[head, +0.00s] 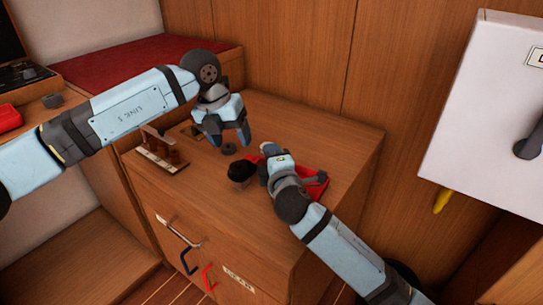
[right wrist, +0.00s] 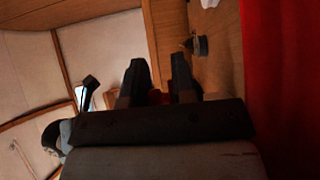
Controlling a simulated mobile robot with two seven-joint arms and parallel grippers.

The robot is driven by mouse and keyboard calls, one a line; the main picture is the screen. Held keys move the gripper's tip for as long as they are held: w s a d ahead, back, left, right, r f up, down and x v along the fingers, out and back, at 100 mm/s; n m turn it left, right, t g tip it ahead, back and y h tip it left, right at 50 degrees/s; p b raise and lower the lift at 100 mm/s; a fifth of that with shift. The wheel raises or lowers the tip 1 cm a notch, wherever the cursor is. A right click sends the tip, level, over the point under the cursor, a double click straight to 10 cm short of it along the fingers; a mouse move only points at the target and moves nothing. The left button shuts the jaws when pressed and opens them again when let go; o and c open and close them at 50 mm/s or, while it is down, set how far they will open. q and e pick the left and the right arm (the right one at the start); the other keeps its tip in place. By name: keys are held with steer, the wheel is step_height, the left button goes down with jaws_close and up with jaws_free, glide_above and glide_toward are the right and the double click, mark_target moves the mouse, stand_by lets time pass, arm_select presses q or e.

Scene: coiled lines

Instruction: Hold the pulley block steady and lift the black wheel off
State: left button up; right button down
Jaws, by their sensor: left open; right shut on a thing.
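My right gripper (head: 249,167) reaches in low from the right and is shut on a small red thing, apparently the pulley block (head: 233,182). A black rounded shape (head: 241,169), perhaps the black wheel, shows over the red part; the gripper partly hides both. In the right wrist view my dark fingers (right wrist: 159,82) have a bit of red between them.
A wooden rack (head: 160,152) with pegs stands at the chest top's left edge. A red item (head: 314,184) lies beside my right wrist. A white box (head: 485,110) hangs at the right. The chest top's back right (head: 335,130) is clear.

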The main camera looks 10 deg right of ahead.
mark_target(238, 164)
arm_select(q)
steer(key=m, duration=0.2)
steer(key=d+r+m+y, duration=0.1)
steer(key=m, duration=0.1)
steer(key=shift+d+r+m+t+y, duration=0.1)
steer(key=shift+m+t+y, duration=0.2)
steer(key=shift+t, duration=0.1)
steer(key=shift+f, duration=4.45)
steer(key=c, duration=0.7)
steer(key=shift+r, duration=2.25)
arm_select(e)
steer(key=c, duration=0.8)
jaws_free()
steer(key=shift+c, duration=0.2)
